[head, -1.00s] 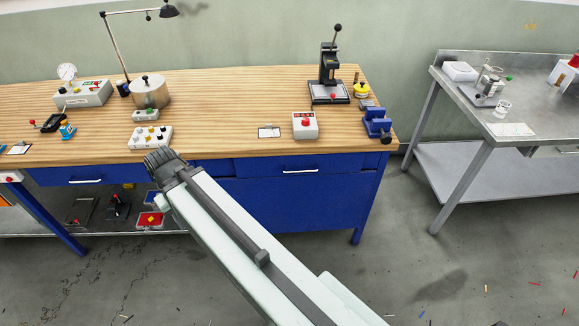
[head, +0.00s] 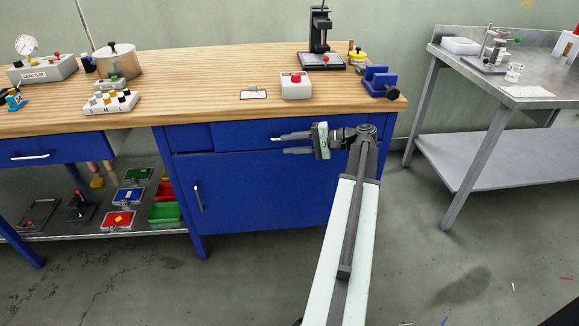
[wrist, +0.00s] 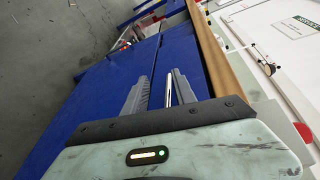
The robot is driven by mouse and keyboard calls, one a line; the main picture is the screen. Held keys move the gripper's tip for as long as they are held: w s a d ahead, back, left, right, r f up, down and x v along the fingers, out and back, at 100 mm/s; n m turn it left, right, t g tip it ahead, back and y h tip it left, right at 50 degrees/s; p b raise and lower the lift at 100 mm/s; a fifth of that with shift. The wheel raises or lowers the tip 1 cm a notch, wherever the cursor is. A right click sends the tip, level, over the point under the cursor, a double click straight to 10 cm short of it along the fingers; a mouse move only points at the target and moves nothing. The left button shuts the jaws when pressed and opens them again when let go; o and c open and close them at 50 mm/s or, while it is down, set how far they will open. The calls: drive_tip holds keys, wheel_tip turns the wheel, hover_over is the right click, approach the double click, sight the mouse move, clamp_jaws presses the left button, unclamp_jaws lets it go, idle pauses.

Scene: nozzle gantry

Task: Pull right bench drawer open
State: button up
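The right bench drawer (head: 240,134) is a blue front under the wooden top, and it looks flush with the cabinet in the head view. Its bright bar handle shows in the wrist view (wrist: 174,84); in the head view my gripper covers most of it. My gripper (head: 284,144) reaches in from the right in front of the drawer, fingers pointing left. In the wrist view its two fingers (wrist: 157,92) are apart, with the handle between them, closer to the right finger. I cannot tell whether either finger touches it.
A cabinet door (head: 250,190) with an upright handle is below the drawer. A blue vise (head: 380,82) sits at the bench's right corner, near my wrist. A steel table (head: 480,170) stands to the right. Floor is free between them.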

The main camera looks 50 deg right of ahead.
drive_tip(key=s+d+m+t+b, duration=0.1)
drive_tip(key=s+d+t, duration=0.1)
drive_tip(key=s+d, duration=0.35)
drive_tip(key=shift+h, duration=0.3)
drive_tip(key=x, duration=0.5)
drive_tip(key=r+b+x, duration=0.1)
drive_tip(key=x, duration=0.2)
drive_tip(key=shift+w+d+f, duration=0.15)
drive_tip(key=shift+w+d, duration=0.1)
drive_tip(key=shift+w, duration=0.15)
clamp_jaws()
